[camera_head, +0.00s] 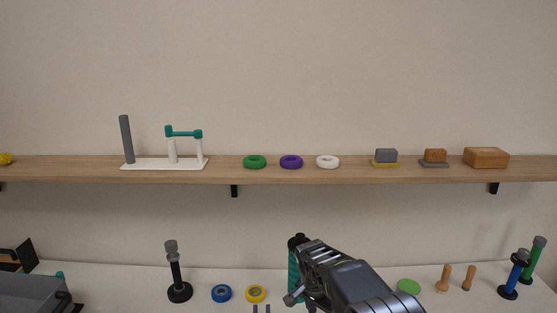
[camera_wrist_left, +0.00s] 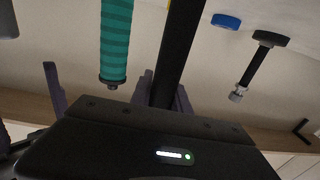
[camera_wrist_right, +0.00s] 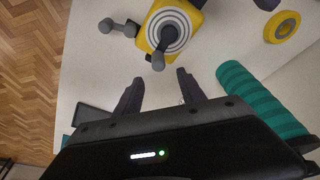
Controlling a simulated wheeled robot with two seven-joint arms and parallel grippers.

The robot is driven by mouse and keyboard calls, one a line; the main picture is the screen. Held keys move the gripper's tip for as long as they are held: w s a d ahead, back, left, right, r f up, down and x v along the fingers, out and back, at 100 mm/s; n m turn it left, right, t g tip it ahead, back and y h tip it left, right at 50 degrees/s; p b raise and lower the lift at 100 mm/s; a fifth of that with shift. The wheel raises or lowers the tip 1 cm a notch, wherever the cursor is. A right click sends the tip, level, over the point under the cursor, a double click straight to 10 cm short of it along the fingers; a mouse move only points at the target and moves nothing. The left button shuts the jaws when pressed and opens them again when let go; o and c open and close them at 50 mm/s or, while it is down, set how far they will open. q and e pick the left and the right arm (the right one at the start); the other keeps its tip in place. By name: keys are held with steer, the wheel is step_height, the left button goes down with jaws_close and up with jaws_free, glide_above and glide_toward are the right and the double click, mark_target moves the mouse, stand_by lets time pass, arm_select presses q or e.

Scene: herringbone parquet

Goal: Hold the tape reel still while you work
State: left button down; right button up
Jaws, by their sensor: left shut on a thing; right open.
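A yellow device carrying a grey-and-white ringed reel (camera_wrist_right: 168,32) with grey crank-like handles (camera_wrist_right: 118,27) stands on the white table in the right wrist view. My left gripper (camera_head: 261,308) shows only its fingertips at the bottom of the head view. In the left wrist view it is shut on a black bar (camera_wrist_left: 180,45); the bar's far end is out of frame. My right gripper (camera_wrist_right: 160,82) is open and empty, just short of the reel device. A yellow ring (camera_head: 256,294) and a blue ring (camera_head: 221,293) lie on the table.
A teal ribbed cylinder (camera_head: 293,277) stands close by, partly hidden. A black stand (camera_head: 179,290) is at left, a grey bin (camera_head: 35,292) at far left. Wooden pegs (camera_head: 444,279) and a green disc (camera_head: 409,286) are at right. The shelf (camera_head: 300,174) holds several items.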

arm_select(q)
steer(key=shift+f, duration=0.2)
steer(key=c, duration=1.4)
jaws_free()
steer(key=shift+o, duration=1.2)
steer(key=shift+r, duration=0.15)
arm_select(e)
steer(key=v, duration=1.1)
steer(key=shift+s+r, duration=0.1)
arm_select(q)
steer(key=s, duration=1.2)
steer(key=shift+d, duration=0.25)
